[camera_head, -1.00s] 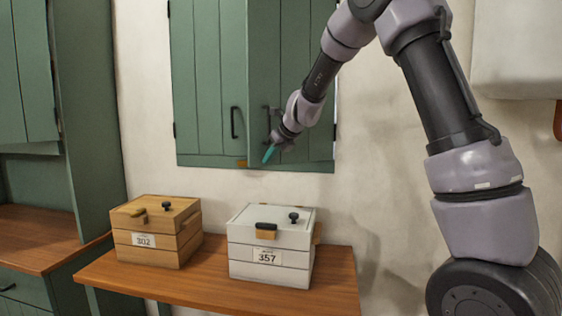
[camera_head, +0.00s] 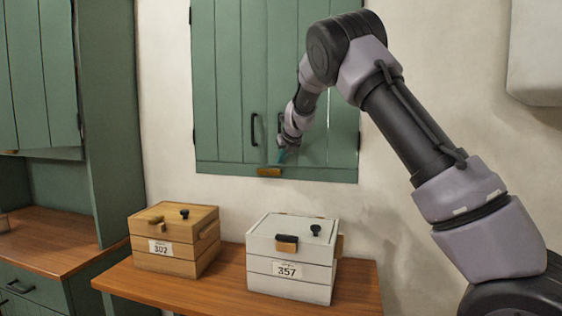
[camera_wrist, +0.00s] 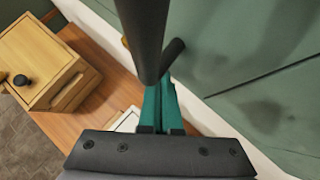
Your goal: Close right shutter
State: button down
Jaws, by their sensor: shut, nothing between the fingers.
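The right shutter (camera_head: 342,120) is a green plank panel on the wall. In the head view it looks about flush with the left shutter (camera_head: 218,90), though my arm covers part of it. The fingers (camera_wrist: 160,103) are together and empty in the wrist view. A dark bar (camera_wrist: 145,35), apparently the shutter's handle, stands close in front of them. The green shutter face (camera_wrist: 260,70) fills the right side there. Whether the fingers touch it I cannot tell.
A wooden box (camera_head: 170,240) and a white box (camera_head: 290,260) stand on the wooden table (camera_head: 360,295) below the shutters. A brown block (camera_head: 269,172) sits at the bottom edge of the frame. A green cabinet (camera_head: 105,130) stands at left.

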jog(key=w, duration=0.2)
jog(key=shift+w+d+r, duration=0.15)
jog(key=shift+w+d, duration=0.15)
jog(key=shift+w, duration=0.05)
jog(key=shift+r, duration=0.15)
